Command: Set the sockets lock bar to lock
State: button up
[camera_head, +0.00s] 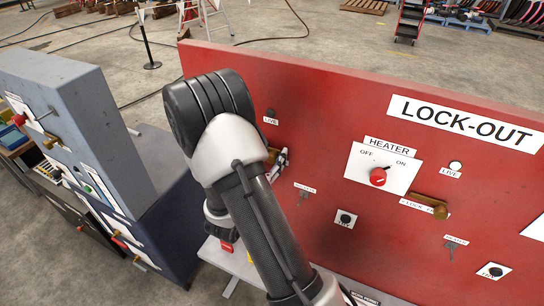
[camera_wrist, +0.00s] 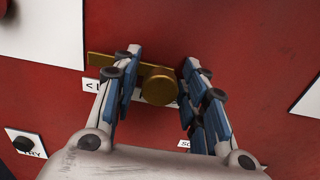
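In the wrist view a brass lock bar with a round knob (camera_wrist: 158,90) lies on the red panel, its flat end (camera_wrist: 98,62) reaching left. A label beneath is mostly hidden; a lower one starts with "SO". My gripper (camera_wrist: 161,60) is open, its blue-padded fingers on either side of the knob with a gap at both sides. The left finger passes in front of the bar. Whether the tips touch the panel I cannot tell.
The red LOCK-OUT panel (camera_head: 330,100) stands upright before me. To the right are a red HEATER knob (camera_head: 378,177), another brass lock bar (camera_head: 431,206) and black buttons. A grey cabinet (camera_head: 75,80) stands at left. A black TRY button (camera_wrist: 22,144) sits lower left in the wrist view.

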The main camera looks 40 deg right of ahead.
grip_shut()
dwell(0.4)
jog(key=w, duration=0.1)
jog(key=w+a, duration=0.1)
jog(key=w, duration=0.2)
jog(key=shift+w+a, duration=0.2)
jog(key=shift+a, duration=0.2)
jog(key=shift+o, duration=0.7)
grip_release()
jog(key=shift+w+a, duration=0.1)
jog(key=shift+w, duration=0.1)
jog(key=shift+o, duration=0.8)
jog(key=shift+s, duration=0.1)
